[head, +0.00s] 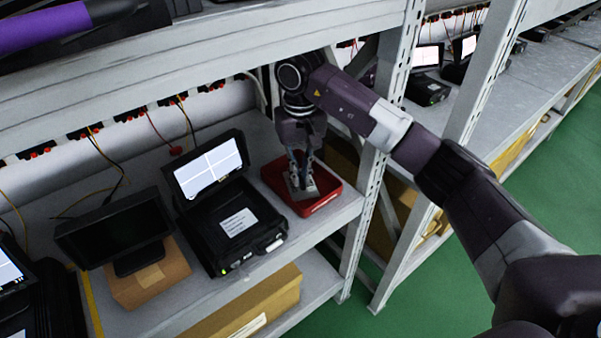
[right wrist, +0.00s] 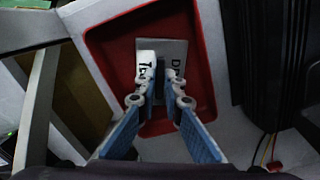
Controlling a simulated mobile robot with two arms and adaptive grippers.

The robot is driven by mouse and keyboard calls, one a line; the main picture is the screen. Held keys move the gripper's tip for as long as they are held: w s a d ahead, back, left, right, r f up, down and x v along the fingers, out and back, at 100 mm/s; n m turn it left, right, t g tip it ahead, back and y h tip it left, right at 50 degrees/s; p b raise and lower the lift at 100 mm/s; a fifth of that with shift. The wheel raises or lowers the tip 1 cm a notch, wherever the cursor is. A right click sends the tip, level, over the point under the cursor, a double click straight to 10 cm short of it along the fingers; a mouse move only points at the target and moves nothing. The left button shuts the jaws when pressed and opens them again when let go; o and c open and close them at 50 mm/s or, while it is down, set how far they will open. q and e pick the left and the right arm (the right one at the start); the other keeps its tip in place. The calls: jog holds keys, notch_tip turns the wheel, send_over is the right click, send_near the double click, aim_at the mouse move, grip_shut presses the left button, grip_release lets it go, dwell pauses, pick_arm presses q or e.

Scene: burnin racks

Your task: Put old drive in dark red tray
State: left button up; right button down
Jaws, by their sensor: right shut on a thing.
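The dark red tray (head: 318,207) sits on the shelf, right of the black device with the lit screen. It also shows in the right wrist view (right wrist: 111,70). My right gripper (head: 301,188) reaches down over the tray. In the right wrist view my right gripper (right wrist: 161,90) is shut on the old drive (right wrist: 174,46), a grey piece with a white label and dark lettering, partly hidden by the fingers. The drive is within the tray's outline; I cannot tell whether it touches the tray floor. My left gripper is not in view.
The black device (head: 238,222) with a lit screen (head: 208,168) stands just left of the tray. A dark monitor (head: 115,232) stands on a cardboard box (head: 147,284) farther left. A perforated rack post (head: 378,140) rises right of the tray. Wires hang along the back.

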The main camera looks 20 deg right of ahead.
aim_at(301, 178)
jog(key=c, duration=2)
grip_release()
jog(key=shift+c, duration=0.2)
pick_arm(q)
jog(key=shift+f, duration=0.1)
pick_arm(e)
jog(key=shift+r, duration=0.15)
notch_tip(301, 178, up, 4)
jog(key=shift+w+f+p, duration=0.1)
jog(key=shift+p, duration=0.4)
notch_tip(301, 178, up, 2)
jog(key=shift+r, duration=0.25)
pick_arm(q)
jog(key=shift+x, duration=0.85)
pick_arm(e)
jog(key=shift+r, duration=0.55)
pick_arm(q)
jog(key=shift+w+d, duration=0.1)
